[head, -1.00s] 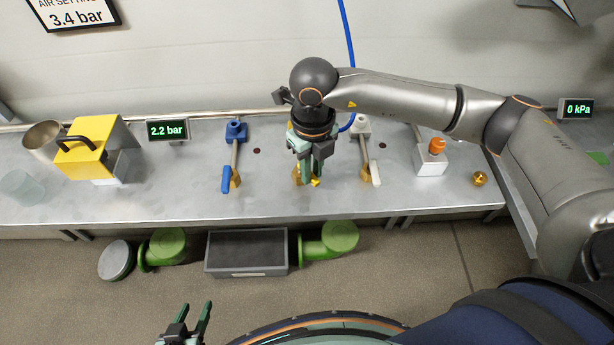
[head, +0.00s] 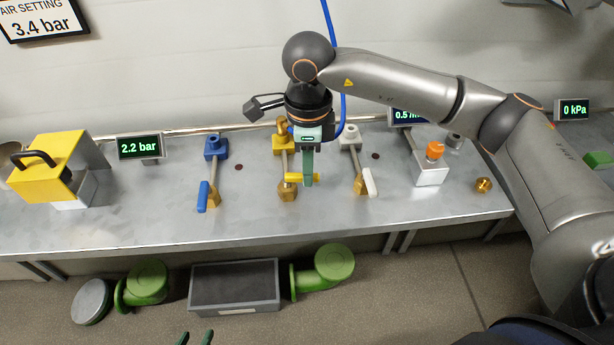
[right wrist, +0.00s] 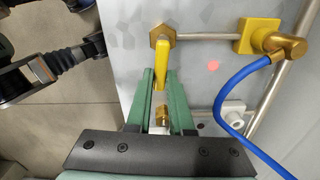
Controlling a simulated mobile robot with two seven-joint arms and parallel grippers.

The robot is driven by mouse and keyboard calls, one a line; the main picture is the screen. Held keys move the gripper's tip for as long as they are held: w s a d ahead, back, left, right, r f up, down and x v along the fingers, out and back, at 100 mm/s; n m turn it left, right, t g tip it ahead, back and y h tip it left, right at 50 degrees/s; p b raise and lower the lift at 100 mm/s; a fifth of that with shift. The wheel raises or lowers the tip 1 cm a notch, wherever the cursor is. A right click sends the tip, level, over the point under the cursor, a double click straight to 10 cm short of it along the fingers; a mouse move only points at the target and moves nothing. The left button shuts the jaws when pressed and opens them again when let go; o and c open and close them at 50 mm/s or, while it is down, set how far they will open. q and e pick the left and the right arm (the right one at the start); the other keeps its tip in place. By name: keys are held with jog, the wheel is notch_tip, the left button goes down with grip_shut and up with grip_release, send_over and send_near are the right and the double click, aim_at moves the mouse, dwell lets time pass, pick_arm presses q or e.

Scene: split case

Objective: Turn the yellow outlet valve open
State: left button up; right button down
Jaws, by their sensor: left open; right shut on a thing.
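The yellow outlet valve has a brass body (head: 287,190) on the bench, joined by a pipe to a yellow block (head: 283,142) behind it. Its yellow handle (head: 297,178) points right, across the pipe. In the right wrist view the handle (right wrist: 161,64) runs from a brass hex nut (right wrist: 162,36) down between my green fingers. My right gripper (head: 308,184) comes from above and is shut on the handle; the fingers hide part of it. Only the fingertips of my left gripper (head: 195,339) show at the bottom edge, apart and empty.
A blue-handled valve (head: 204,195) stands left and a white-handled valve (head: 367,182) close on the right. An orange-knobbed box (head: 432,165) is further right. A blue hose (right wrist: 231,94) loops near the gripper. A yellow box (head: 47,165) and a 2.2 bar display (head: 140,147) are left.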

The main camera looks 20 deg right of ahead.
jog(key=shift+w+d+n, duration=0.1)
jog(key=shift+w+n, duration=0.05)
jog(key=shift+n, duration=0.25)
pick_arm(q)
jog(key=shift+s+a+f+b, duration=0.25)
jog(key=shift+s+f+b, duration=0.15)
jog(key=shift+f, duration=0.15)
pick_arm(e)
jog(key=shift+w+n, duration=0.1)
jog(key=shift+n, duration=0.3)
pick_arm(q)
jog(key=shift+w, duration=0.1)
pick_arm(e)
jog(key=c, duration=0.8)
grip_release()
jog(key=shift+r, duration=0.1)
pick_arm(q)
jog(key=shift+r+p, duration=0.35)
jog(key=shift+p, duration=0.3)
pick_arm(e)
notch_tip(320, 180, up, 12)
jog(key=shift+r, duration=0.2)
